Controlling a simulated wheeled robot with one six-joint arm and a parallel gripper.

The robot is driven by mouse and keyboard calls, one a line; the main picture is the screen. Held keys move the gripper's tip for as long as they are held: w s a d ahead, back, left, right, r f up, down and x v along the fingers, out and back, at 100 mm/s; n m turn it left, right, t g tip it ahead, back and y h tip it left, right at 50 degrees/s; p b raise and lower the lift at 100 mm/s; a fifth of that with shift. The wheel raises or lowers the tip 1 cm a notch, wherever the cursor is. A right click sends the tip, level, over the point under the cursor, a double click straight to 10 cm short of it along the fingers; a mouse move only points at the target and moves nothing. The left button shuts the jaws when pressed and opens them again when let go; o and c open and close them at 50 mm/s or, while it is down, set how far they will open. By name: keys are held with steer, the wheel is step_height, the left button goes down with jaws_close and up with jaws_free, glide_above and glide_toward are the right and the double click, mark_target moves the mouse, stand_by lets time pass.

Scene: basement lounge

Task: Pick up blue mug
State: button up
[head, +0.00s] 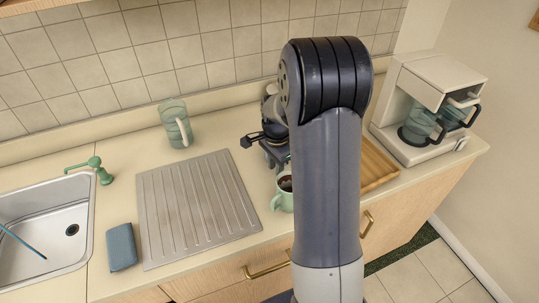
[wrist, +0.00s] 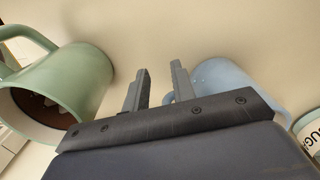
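The blue mug (wrist: 224,78) is in the wrist view, right of centre, partly covered by my right finger and the gripper body. A small light-blue piece, perhaps its handle, shows just left of that finger, between the fingers. My gripper (wrist: 160,72) is open, its two fingers apart, with nothing clamped. I cannot tell whether the right finger touches the mug. In the head view my arm hides the blue mug, and my gripper (head: 268,150) shows only partly, left of the arm.
A green mug (wrist: 75,78) with dark contents is close on the left; it also shows in the head view (head: 281,201). A lettered canister (wrist: 309,130) is at right. A glass pitcher (head: 175,124), drainboard (head: 195,205), wooden tray (head: 378,165) and coffee maker (head: 420,110) stand around.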

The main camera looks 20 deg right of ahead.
steer(key=o, duration=0.8)
steer(key=shift+c, duration=0.2)
